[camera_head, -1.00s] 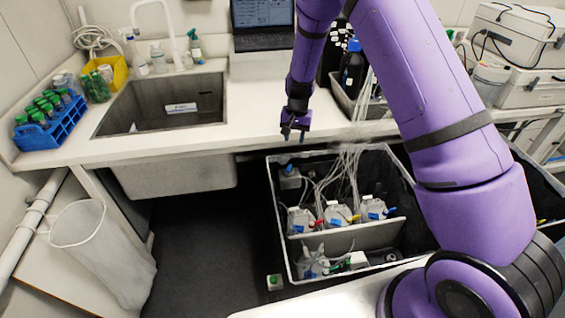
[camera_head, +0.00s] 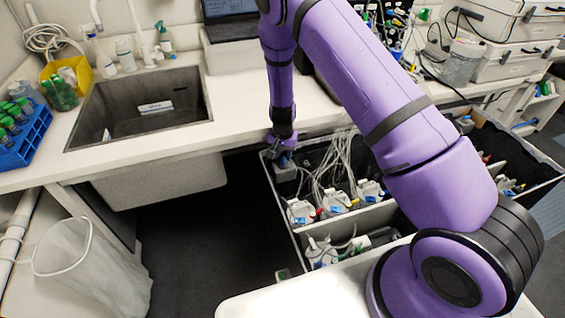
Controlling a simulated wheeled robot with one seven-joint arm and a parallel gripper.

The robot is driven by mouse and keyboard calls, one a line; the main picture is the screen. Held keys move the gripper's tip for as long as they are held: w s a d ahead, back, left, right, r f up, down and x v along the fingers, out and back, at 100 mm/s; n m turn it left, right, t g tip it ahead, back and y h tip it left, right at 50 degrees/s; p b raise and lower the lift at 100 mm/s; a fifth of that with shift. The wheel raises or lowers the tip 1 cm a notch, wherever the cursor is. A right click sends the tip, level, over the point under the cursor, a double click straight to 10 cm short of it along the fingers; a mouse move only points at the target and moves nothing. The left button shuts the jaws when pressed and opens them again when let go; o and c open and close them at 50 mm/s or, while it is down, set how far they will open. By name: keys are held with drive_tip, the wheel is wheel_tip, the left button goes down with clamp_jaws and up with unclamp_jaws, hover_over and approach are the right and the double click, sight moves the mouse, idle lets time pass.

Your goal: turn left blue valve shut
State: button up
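The grey bin (camera_head: 287,238) below the counter holds several white bottle-like units with tubing and small coloured valves. The leftmost unit of the front row (camera_head: 299,208) has a blue valve (camera_head: 301,220) at its front and a red piece beside it. Another unit with blue on it (camera_head: 284,171) sits in the bin's back left corner. My gripper (camera_head: 283,145) points down over that corner, very close to this back unit. Contact cannot be made out. Its fingers are small and dark, so its opening is unclear. The valves' exact handle angles are too small to tell.
A sink (camera_head: 140,112) and a white counter (camera_head: 235,118) lie behind and left of the bin. A blue tube rack (camera_head: 24,138) stands at the far left. A white waste bag (camera_head: 95,268) hangs at lower left. Dark floor (camera_head: 205,245) left of the bin is clear.

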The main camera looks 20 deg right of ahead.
sight(283, 162)
drive_tip(key=shift+f, duration=2.15)
clamp_jaws()
